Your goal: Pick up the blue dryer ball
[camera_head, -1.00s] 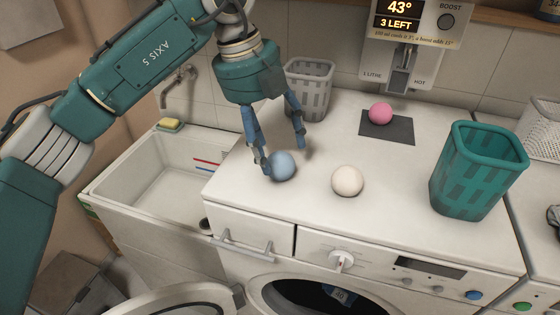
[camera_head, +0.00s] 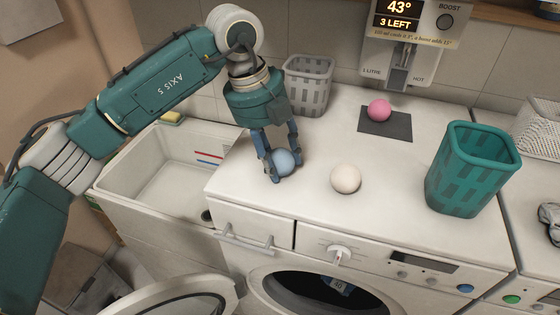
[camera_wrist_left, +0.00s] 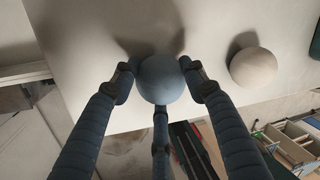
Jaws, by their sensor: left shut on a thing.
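The blue dryer ball (camera_head: 285,160) is on the white washing machine top, near its left edge. My left gripper (camera_head: 283,170) is shut on it, with fingers on both sides of the ball. In the left wrist view the blue ball (camera_wrist_left: 160,79) sits between the fingertips of my left gripper (camera_wrist_left: 160,84), with a third finger below it. Whether the ball still touches the top is hard to tell. My right gripper is not in view.
A white ball (camera_head: 345,178) lies just right of the gripper. A pink ball (camera_head: 379,110) sits on a dark mat (camera_head: 398,125) at the back. A teal basket (camera_head: 465,180) stands right, a grey basket (camera_head: 308,84) behind. A sink (camera_head: 150,170) is left.

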